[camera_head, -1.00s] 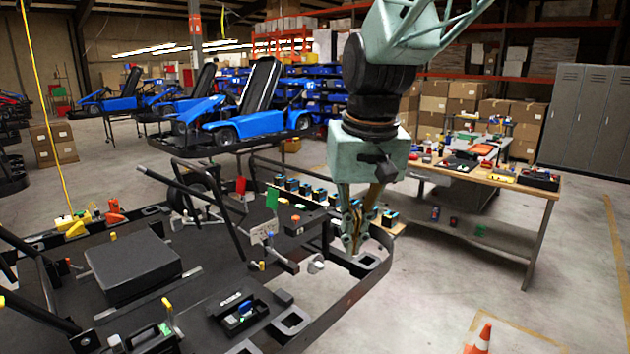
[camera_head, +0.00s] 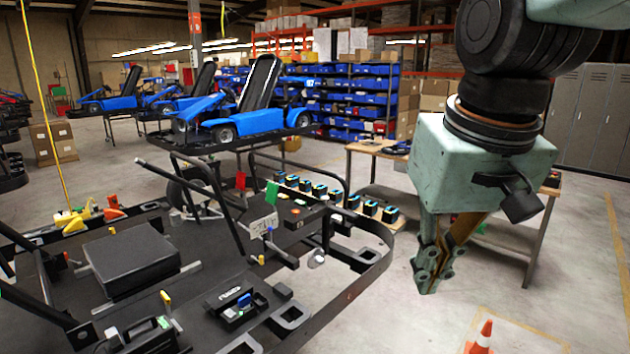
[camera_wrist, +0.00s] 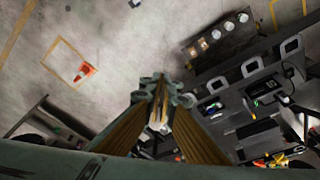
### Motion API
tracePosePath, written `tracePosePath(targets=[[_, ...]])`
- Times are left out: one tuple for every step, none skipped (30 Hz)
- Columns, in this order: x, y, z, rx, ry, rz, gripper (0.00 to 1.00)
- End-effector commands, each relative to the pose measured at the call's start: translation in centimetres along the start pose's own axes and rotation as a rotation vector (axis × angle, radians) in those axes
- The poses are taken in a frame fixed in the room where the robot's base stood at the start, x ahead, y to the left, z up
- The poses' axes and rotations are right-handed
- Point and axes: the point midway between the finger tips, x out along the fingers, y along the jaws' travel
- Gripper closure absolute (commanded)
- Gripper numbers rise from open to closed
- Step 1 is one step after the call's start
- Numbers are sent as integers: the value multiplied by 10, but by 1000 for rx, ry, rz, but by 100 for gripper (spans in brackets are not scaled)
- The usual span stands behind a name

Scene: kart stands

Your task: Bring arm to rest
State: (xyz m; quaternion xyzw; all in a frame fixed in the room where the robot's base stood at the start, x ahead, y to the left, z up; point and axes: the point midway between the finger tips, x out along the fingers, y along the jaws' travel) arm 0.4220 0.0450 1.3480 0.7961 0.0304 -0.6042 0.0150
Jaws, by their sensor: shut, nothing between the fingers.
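My gripper (camera_head: 432,268) hangs at the right of the head view, fingers pointing down, shut and empty. It is over open floor to the right of the black kart frame (camera_head: 378,262) and apart from it. In the wrist view my gripper (camera_wrist: 160,100) shows its closed fingertips with bare concrete floor beyond them.
The kart frame fills the lower left, with a black box (camera_head: 128,258) on it. An orange cone (camera_head: 482,336) stands on the floor at bottom right. A workbench (camera_head: 520,240) stands behind my gripper. Blue karts (camera_head: 245,120) stand at the back.

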Motion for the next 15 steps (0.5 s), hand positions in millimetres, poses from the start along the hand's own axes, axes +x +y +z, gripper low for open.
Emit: tracePosePath(targets=[[-1,3,10,4,6,2,100],[-1,5,15,6,8,3,100],[-2,7,22,9,11,4,100],[-2,9,27,11,13,5,100],[-3,10,32,13,15,6,100],[-3,12,39,16,19,7,100],[-4,14,44,18,21,8,100],[-3,15,50,20,22,9,100],[-4,17,57,22,26,10,100],[-4,18,62,24,28,11,100],[-4,19,67,26,30,13,100],[-4,21,74,28,33,14,100],[-4,22,80,30,36,15,100],[-3,24,84,32,38,16,100],[-3,25,92,34,41,18,100]])
